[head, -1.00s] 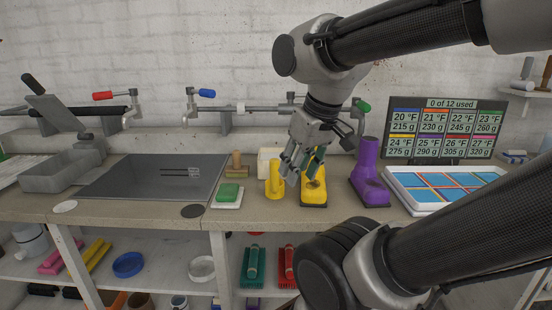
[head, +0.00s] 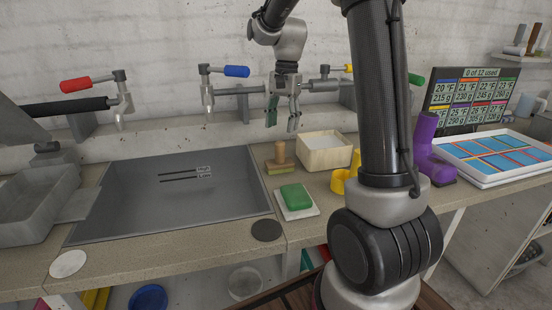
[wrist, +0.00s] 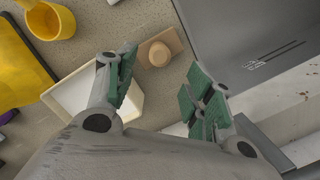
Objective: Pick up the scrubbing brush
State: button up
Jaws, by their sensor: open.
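The scrubbing brush (head: 278,158) has a round wooden knob on a tan block and stands upright on the counter. In the wrist view the brush (wrist: 158,52) shows from above, just beyond the gap between the fingers. My gripper (head: 283,118) is open, empty and pointing down, above the brush and apart from it. Its green-padded fingers also show in the wrist view (wrist: 162,88).
A cream open box (head: 324,150) stands close on the brush's right. A green sponge (head: 295,196) on a white tile lies in front. A rail with coloured tap handles (head: 236,71) runs behind. A yellow cup (wrist: 50,18) stands nearby.

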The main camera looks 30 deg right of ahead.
aim_at(280, 142)
jog(key=f, duration=0.5)
jog(key=s+a+f, duration=0.1)
jog(key=f, duration=0.1)
jog(key=shift+f, duration=0.3)
jog(key=shift+c, duration=0.2)
grip_shut()
